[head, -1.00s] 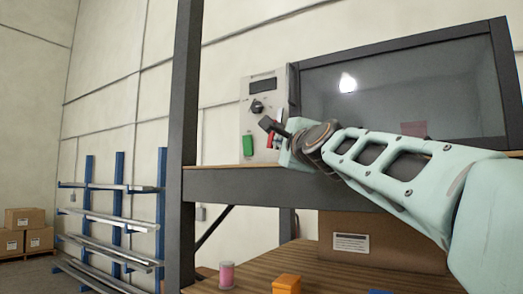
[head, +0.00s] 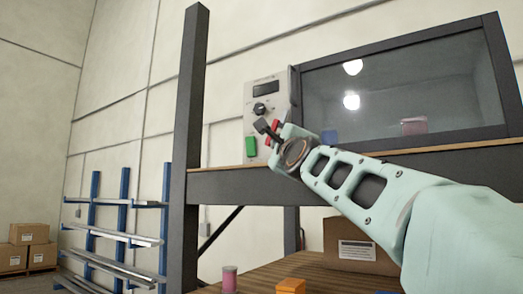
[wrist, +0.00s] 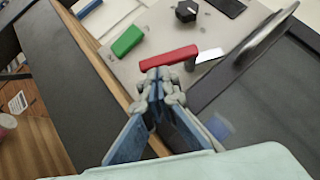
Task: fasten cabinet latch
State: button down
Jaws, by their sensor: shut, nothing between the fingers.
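The cabinet (head: 390,146) has a dark-framed glass door (head: 420,85); the door looks closed. A red bar (wrist: 168,58), which looks like the latch, lies on the grey panel (wrist: 150,70) left of the door. A short silver piece (wrist: 208,56) shows at its right end. In the head view the red bar (head: 275,124) is partly hidden by my gripper (head: 264,128). In the wrist view my gripper (wrist: 157,76) is shut and empty, its tips right at the bar's lower edge. I cannot tell whether they touch it.
The panel also carries a green block (wrist: 128,40), a black knob (wrist: 186,10) and a dark display (head: 265,88). A door handle (wrist: 265,38) stands out at the right. A dark post (head: 190,110) rises at left. A pink spool (head: 229,279) and orange block (head: 290,286) sit below.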

jog(key=shift+w+a+f+m+t+h+b, duration=0.25)
jog(key=shift+m+b, duration=0.35)
jog(key=shift+b, duration=0.4)
jog(key=shift+w+a+m+t+h+b, duration=0.15)
jog(key=shift+m+t+h+b, duration=0.2)
jog(key=shift+m+b, duration=0.45)
jog(key=m+h+b, duration=0.1)
jog(key=b, duration=0.1)
jog(key=a+m+t+h+b, duration=0.1)
jog(key=m+b, duration=0.1)
jog(key=shift+w+f+h, duration=0.15)
jog(key=shift+w+h, duration=0.15)
jog(key=shift+w, duration=0.05)
jog(key=m+h, duration=0.1)
jog(key=m, duration=0.1)
jog(key=a+m+t+h, duration=0.1)
jog(key=shift+w+r+h+b, duration=0.25)
jog(key=shift+w+h+b, duration=0.05)
jog(key=shift+b, duration=0.1)
jog(key=m+g+h+b, duration=0.1)
jog(key=m+h+b, duration=0.6)
jog(key=m+b, duration=0.15)
send_near(267, 143)
jog(key=f, duration=0.1)
jog(key=s+f+n, duration=0.1)
jog(key=f, duration=0.1)
jog(key=shift+f+b, duration=0.1)
jog(key=shift+b, duration=0.3)
